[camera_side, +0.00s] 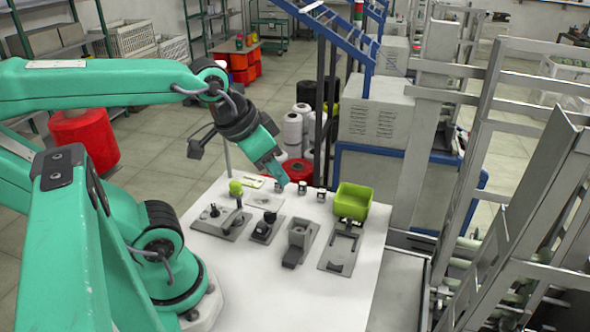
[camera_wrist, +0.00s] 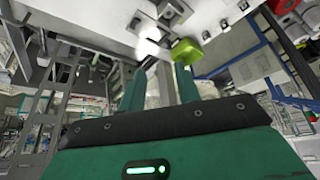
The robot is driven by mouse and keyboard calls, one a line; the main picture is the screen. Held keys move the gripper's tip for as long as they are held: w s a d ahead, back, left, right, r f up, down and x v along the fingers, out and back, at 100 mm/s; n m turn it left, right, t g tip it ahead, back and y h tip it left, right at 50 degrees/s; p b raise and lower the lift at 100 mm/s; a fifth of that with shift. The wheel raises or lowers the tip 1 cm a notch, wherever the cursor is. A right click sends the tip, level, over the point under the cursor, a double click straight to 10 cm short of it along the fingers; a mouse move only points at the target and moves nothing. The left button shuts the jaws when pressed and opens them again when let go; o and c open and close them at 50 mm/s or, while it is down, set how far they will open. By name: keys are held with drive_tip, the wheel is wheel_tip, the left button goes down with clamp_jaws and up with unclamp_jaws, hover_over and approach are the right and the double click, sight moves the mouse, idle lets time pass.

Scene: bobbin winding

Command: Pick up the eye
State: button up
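My gripper (camera_side: 280,182) points down over the back part of the white table in the side view. In the wrist view its two green fingers (camera_wrist: 160,70) stand apart, with no object clearly held between them. A row of small dark-and-white pieces stands near the tips: one (camera_side: 279,187) right by them, one (camera_side: 302,188) just to the right and another (camera_side: 321,195) further right. The eye may be one of these, but they are too small to tell which. I cannot tell whether my gripper touches the nearest piece.
A lime-green bin (camera_side: 352,202) stands at the table's back right. Grey fixtures (camera_side: 221,220), (camera_side: 265,227), (camera_side: 300,242), (camera_side: 342,248) line the table's middle. A green round piece (camera_side: 235,188) sits at the back left. The table's front (camera_side: 300,300) is clear.

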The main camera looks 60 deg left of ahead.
drive_tip(key=shift+o, duration=1.4)
drive_tip(key=n+g, duration=0.6)
drive_tip(key=n, duration=0.2)
hover_over(261, 225)
wheel_tip(261, 225, down, 15)
drive_tip(key=shift+r, duration=0.15)
drive_tip(key=shift+f, duration=1.3)
